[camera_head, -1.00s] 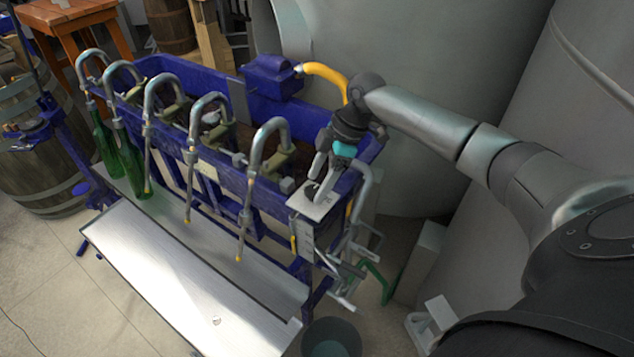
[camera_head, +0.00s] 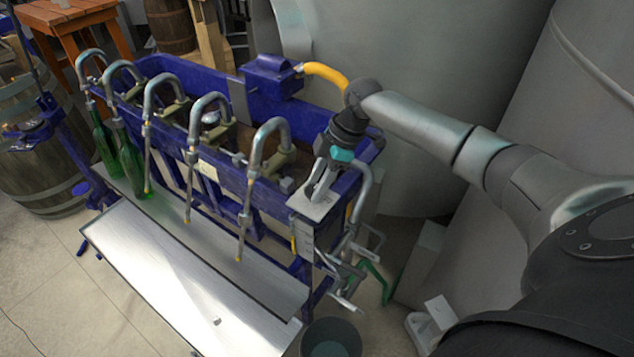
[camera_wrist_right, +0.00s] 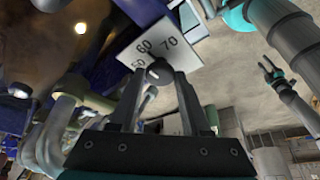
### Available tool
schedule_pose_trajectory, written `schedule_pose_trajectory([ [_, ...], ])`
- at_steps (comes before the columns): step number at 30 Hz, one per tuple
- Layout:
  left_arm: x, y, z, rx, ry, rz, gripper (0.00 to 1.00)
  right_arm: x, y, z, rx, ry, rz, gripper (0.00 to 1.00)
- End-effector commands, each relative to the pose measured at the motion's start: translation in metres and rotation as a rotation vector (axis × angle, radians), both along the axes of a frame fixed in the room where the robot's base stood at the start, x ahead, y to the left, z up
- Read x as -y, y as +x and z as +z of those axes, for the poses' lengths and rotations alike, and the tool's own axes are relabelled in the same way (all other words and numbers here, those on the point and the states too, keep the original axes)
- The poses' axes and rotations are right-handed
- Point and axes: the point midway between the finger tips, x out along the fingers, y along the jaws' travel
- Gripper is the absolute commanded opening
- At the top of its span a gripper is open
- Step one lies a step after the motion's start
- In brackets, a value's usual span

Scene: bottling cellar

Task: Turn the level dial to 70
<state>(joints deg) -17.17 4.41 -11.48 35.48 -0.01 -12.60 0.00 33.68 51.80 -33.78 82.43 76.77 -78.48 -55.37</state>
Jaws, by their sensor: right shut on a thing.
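The level dial's white plate (camera_head: 318,208) sits on the near right corner of the blue filling machine. In the right wrist view the plate (camera_wrist_right: 137,49) shows the numbers 60 and 70, and a partly covered 50. The dial's dark round knob (camera_wrist_right: 158,73) lies between my right fingertips. My right gripper (camera_head: 318,190) is shut on the knob from above; it also fills the wrist view (camera_wrist_right: 161,80). Which number the knob points to is not clear. My left gripper (camera_wrist_right: 269,69) shows small at the right of the wrist view, apart from the dial, with its fingers apart.
The blue trough (camera_head: 210,85) carries several bent filling spouts beside the dial. Two green bottles (camera_head: 130,165) stand at the far left spouts. A yellow hose (camera_head: 325,72) and a large grey tank (camera_head: 430,60) are behind. A dark bucket (camera_head: 331,340) stands on the floor.

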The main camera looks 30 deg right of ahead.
Motion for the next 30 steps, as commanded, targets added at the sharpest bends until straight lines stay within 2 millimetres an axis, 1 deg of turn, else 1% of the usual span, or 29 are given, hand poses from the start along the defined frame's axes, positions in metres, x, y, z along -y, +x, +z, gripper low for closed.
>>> schedule_pose_trajectory([
  [1, -0.001, 0.000, 0.000, -0.001, 0.001, 0.000, 0.50, 0.000, 0.000, 0.000, -0.001, 0.000, 0.000, 0.08],
  [3, -0.001, -0.001, 0.000, -0.001, 0.001, -0.001, 0.50, 0.000, 0.000, 0.000, -0.001, 0.000, 0.000, 0.00],
  [9, -0.002, -0.001, 0.001, -0.001, 0.003, -0.001, 0.50, 0.000, 0.000, 0.001, -0.001, 0.000, -0.003, 0.00],
  [14, -0.002, -0.001, 0.008, -0.001, 0.003, -0.001, 0.50, 0.000, -0.001, 0.002, -0.003, 0.000, -0.030, 0.00],
  [20, -0.003, -0.001, 0.030, -0.001, 0.003, -0.001, 0.50, -0.001, -0.002, 0.004, -0.004, 0.001, -0.126, 0.00],
  [30, -0.003, 0.000, 0.087, 0.000, 0.003, -0.001, 0.50, -0.004, -0.004, 0.007, -0.004, 0.003, -0.414, 0.00],
])
